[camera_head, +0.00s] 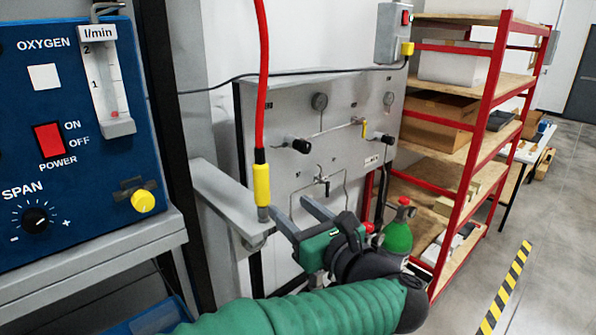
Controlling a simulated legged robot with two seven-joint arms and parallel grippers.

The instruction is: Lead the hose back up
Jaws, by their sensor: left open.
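The red hose (263,85) hangs down from the top of the view. It ends in a yellow connector (262,185) with a short metal tip. The tip is at the outer end of a grey bracket arm (215,185); I cannot tell whether it is seated there or only in front of it. My left gripper (289,206) is open, its two grey fingers pointing up and left just right of the connector's tip. Nothing shows between the fingers, and they look apart from the hose. My right gripper is not in view.
A blue oxygen analyser panel (75,105) fills the left side. A grey valve panel (290,95) stands behind the hose. A green gas cylinder (398,238) is close behind my left wrist. Red shelving (472,150) stands right, with open floor (550,235) beyond.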

